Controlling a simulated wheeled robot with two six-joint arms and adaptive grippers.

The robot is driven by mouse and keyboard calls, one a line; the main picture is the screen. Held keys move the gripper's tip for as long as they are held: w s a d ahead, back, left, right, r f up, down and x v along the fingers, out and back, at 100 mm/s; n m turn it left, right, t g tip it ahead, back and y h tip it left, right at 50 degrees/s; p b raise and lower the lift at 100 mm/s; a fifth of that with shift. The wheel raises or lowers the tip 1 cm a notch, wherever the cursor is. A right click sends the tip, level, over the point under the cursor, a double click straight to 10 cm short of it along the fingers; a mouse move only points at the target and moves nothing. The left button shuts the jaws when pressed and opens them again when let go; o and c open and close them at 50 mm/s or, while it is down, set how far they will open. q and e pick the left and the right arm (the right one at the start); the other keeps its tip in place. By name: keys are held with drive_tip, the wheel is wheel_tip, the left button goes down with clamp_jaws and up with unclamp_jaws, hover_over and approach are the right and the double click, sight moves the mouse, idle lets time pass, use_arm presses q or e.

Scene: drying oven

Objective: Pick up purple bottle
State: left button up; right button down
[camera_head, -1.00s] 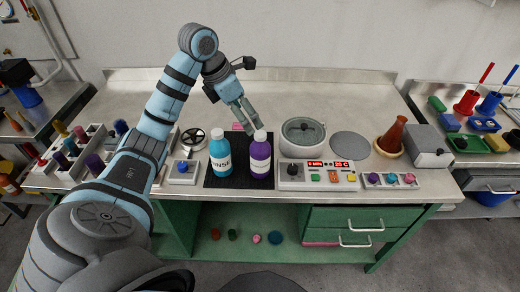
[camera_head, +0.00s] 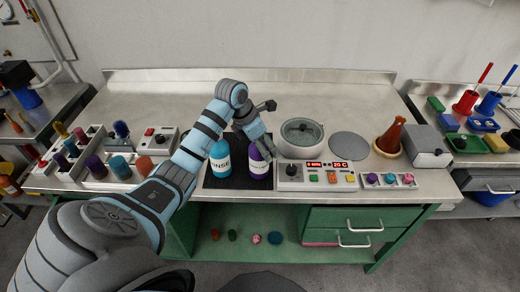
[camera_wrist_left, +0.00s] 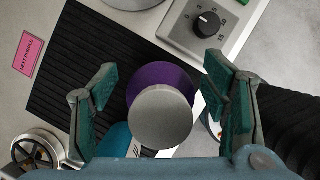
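The purple bottle (camera_head: 260,167) stands on a dark ribbed mat (camera_head: 212,180), beside the blue bottle (camera_head: 220,160) with a white label. My left gripper (camera_head: 262,148) is over the top of the purple bottle and hides its cap in the head view. In the left wrist view the purple bottle (camera_wrist_left: 160,78) and its pale grey cap (camera_wrist_left: 160,118) lie between the two spread fingers (camera_wrist_left: 160,95), with gaps on both sides. The blue bottle (camera_wrist_left: 115,142) shows partly behind it. My right gripper is not in view.
A control box (camera_head: 317,174) with a red display stands just right of the purple bottle, with a round pot (camera_head: 302,136) behind it. A small tray of coloured pieces (camera_head: 388,180) is further right. A pink label (camera_wrist_left: 31,53) lies beside the mat. The back of the table is clear.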

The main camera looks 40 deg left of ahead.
use_arm(q)
clamp_jaws()
